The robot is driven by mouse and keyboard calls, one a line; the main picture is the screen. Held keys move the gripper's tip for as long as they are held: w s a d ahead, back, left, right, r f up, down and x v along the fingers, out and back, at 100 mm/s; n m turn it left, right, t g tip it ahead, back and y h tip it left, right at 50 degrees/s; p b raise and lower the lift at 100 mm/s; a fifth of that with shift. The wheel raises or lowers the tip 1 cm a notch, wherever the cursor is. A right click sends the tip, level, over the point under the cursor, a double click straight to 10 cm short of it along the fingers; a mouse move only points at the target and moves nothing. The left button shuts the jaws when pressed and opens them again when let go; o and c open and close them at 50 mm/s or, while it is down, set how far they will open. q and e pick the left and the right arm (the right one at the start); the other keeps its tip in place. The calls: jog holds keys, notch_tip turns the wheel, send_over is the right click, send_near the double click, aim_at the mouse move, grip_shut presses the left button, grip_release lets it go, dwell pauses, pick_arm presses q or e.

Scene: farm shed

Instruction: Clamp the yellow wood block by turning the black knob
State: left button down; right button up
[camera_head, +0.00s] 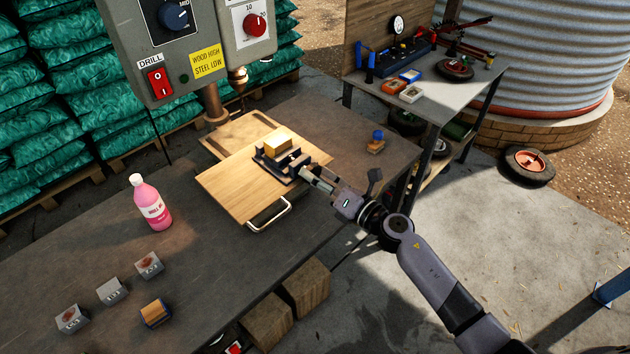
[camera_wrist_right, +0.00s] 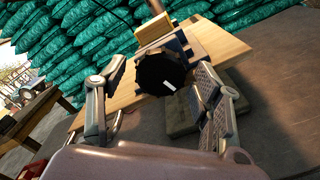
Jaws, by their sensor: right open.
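The yellow wood block (camera_head: 277,143) sits in a small dark vise (camera_head: 268,163) on a wooden board (camera_head: 232,190). It also shows in the right wrist view (camera_wrist_right: 153,31), behind the black knob (camera_wrist_right: 160,74). The knob has a white mark on its face. My right gripper (camera_head: 311,176) reaches in from the right at the knob end of the vise. In the right wrist view its fingers (camera_wrist_right: 158,112) are spread apart, one on each side of the knob, with gaps visible. In the head view the gripper hides the knob. My left gripper is not in view.
A drill control box (camera_head: 190,45) hangs over the back of the bench (camera_head: 110,235). A pink bottle (camera_head: 150,203), several small grey blocks (camera_head: 111,291) and a blue-topped item (camera_head: 376,141) stand on the bench. A side table (camera_head: 440,95) with tools is at the back right.

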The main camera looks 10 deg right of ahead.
pick_arm(q)
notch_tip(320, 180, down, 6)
jog(key=b, duration=0.4)
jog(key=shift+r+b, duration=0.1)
jog(key=shift+b, duration=0.2)
pick_arm(e)
jog(key=n, duration=2.6)
jog(key=shift+n, duration=0.3)
jog(key=shift+c, duration=0.6)
jog(key=c, duration=1.2)
